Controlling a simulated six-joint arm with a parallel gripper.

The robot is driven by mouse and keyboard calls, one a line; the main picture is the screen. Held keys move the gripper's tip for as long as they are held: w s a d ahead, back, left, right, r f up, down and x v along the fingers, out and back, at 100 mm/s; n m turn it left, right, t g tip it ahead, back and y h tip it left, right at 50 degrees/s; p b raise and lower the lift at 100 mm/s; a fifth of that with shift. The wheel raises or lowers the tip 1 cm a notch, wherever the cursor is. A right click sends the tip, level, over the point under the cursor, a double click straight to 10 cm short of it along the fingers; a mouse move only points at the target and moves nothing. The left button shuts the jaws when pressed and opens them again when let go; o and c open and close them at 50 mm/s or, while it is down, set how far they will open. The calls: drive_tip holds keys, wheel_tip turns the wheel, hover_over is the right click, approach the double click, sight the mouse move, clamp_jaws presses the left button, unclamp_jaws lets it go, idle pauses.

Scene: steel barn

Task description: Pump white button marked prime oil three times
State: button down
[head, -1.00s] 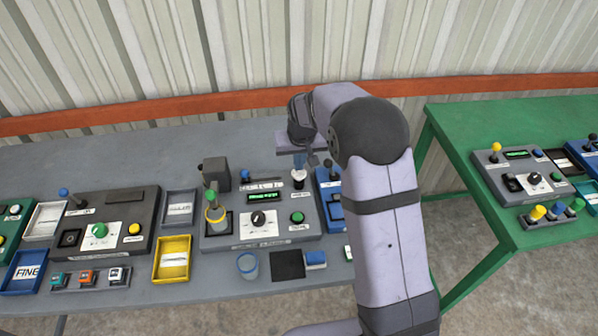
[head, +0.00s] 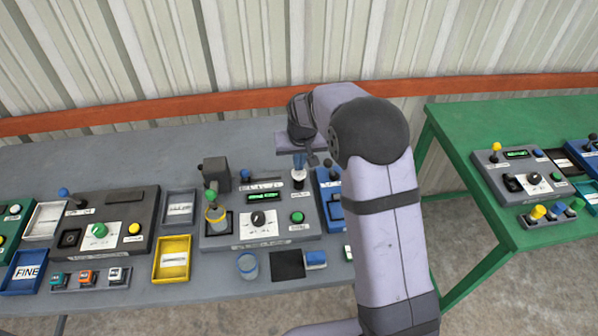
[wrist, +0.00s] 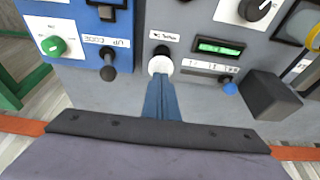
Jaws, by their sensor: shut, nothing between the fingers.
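The white button (head: 298,174) is a round white knob on a dark stem at the right back of the middle grey panel (head: 218,240). In the wrist view the white button (wrist: 160,65) lies just beyond my fingertips, with a small label (wrist: 164,37) beside it, too small and upside down to read surely. My gripper (head: 299,166) is shut and empty, its blue fingers pointing down over the button. In the wrist view my gripper (wrist: 160,78) overlaps the button's near edge. I cannot tell whether they touch or whether the button is pressed down.
The panel also holds a green display (head: 264,196), a black dial (head: 258,219), a green button (head: 297,217) and a dark block (head: 216,173). A blue panel (wrist: 95,20) with a black knob (wrist: 108,73) stands close beside the white button.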

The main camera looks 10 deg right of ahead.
sight(299, 173)
drive_tip(key=shift+f+b, duration=0.8)
drive_tip(key=shift+f, duration=0.45)
drive_tip(key=shift+r, duration=0.2)
drive_tip(key=shift+r+p, duration=2.9)
drive_tip(key=shift+r, duration=0.8)
drive_tip(key=shift+f, duration=0.1)
